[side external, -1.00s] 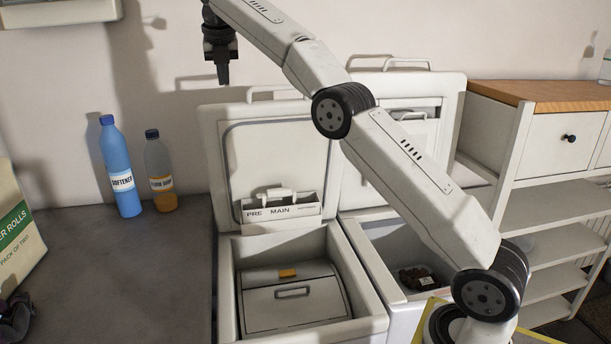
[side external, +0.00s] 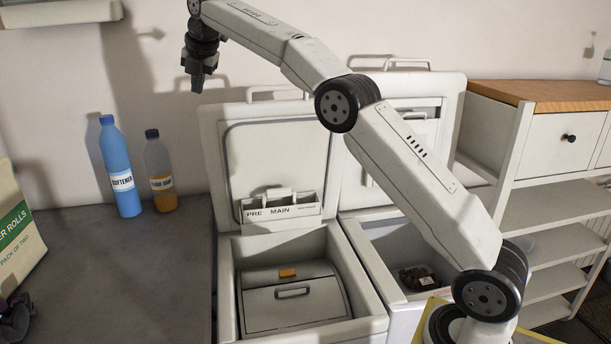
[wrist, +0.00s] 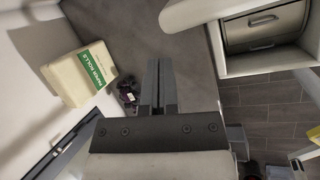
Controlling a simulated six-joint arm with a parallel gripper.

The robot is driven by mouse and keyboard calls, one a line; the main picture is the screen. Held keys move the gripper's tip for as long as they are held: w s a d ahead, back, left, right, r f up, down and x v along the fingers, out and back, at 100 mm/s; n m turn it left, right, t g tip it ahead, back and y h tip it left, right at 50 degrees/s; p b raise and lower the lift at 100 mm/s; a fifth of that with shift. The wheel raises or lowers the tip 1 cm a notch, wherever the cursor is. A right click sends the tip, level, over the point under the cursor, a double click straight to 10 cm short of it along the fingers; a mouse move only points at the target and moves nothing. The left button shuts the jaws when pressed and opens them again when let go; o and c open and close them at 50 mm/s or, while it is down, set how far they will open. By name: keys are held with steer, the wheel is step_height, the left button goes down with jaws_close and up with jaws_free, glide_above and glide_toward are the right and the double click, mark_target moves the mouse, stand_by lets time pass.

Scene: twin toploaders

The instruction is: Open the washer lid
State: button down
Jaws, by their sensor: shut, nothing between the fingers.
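The left toploader's lid (side external: 268,165) stands upright and open, with a detergent drawer (side external: 281,208) marked PRE and MAIN on its inner face. Inside its tub opening is a closed metal drum flap (side external: 294,301) with a handle and an orange catch (side external: 287,272). The right toploader's lid (side external: 453,110) is also upright, and a dark item (side external: 419,279) lies in its opening. I cannot tell which machine is the washer. My gripper (side external: 197,88) is shut and empty, high above the counter and left of the left lid. Its fingers also show in the wrist view (wrist: 158,85).
A blue softener bottle (side external: 121,168) and a smaller bottle with orange liquid (side external: 160,170) stand on the dark counter (side external: 130,270). A paper rolls pack (side external: 15,225) is at the left edge. A shelf unit (side external: 545,200) stands right. The counter's middle is clear.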

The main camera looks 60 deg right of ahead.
steer(key=w+a+f+m+t+y, duration=0.25)
steer(key=w+a+m+t, duration=0.35)
steer(key=m, duration=0.4)
steer(key=n+t+h, duration=0.4)
steer(key=n+h, duration=1.2)
steer(key=n, duration=1.6)
glide_toward(270, 106)
steer(key=v, duration=0.7)
steer(key=shift+w+d+r, duration=0.1)
steer(key=shift+d+r, duration=0.05)
steer(key=shift+r, duration=0.1)
steer(key=x, duration=1.4)
steer(key=shift+f, duration=0.2)
